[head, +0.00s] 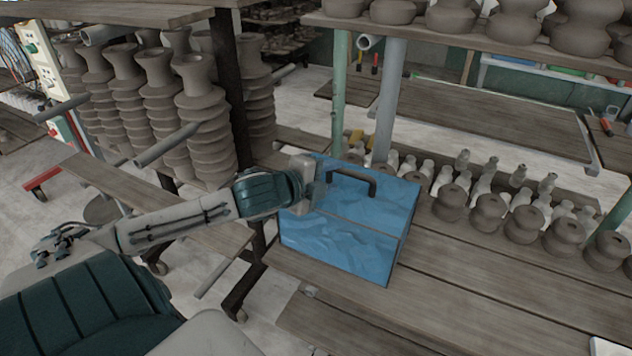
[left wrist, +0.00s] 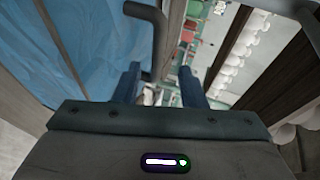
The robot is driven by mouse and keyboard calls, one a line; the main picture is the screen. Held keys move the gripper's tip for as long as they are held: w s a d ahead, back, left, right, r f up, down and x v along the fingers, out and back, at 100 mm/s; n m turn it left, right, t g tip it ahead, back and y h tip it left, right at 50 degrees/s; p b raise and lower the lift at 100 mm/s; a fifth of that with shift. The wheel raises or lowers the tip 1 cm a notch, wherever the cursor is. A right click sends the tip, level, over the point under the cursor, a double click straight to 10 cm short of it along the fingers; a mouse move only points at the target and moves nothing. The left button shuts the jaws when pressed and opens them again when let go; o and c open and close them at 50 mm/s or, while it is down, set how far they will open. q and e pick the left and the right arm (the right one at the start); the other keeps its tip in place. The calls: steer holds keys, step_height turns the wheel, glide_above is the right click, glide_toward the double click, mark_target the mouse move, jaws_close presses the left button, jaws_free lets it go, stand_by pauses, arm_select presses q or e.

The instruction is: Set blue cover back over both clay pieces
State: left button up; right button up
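The blue cover (head: 345,243) is a box-like, crinkled blue shape with a dark handle (head: 352,176) on top, standing on the wooden shelf. It also fills the upper left of the left wrist view (left wrist: 75,50). My left gripper (head: 318,182) is at the cover's upper left edge, close to the handle. In the left wrist view its two fingers (left wrist: 157,80) are apart, with one end of the handle (left wrist: 156,45) showing between them; I cannot tell whether they touch it. No clay pieces show under the cover, and I cannot identify the two meant. My right gripper is not in view.
Several grey clay pots (head: 488,212) and pale bottle-like pieces (head: 480,186) stand on the wooden shelf (head: 480,270) right of the cover. A grey post (head: 388,100) rises behind it. Stacked pots (head: 205,120) fill a rack at left. The shelf's front is clear.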

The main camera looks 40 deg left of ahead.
arm_select(q)
steer(key=shift+s+r, duration=0.2)
steer(key=shift+s, duration=0.45)
steer(key=shift+s+r+p, duration=0.3)
steer(key=shift+s+p, duration=0.05)
steer(key=shift+p, duration=0.15)
steer(key=shift+p+v, duration=1.1)
steer(key=shift+p, duration=0.05)
steer(key=shift+f, duration=0.1)
steer(key=shift+s+f, duration=0.1)
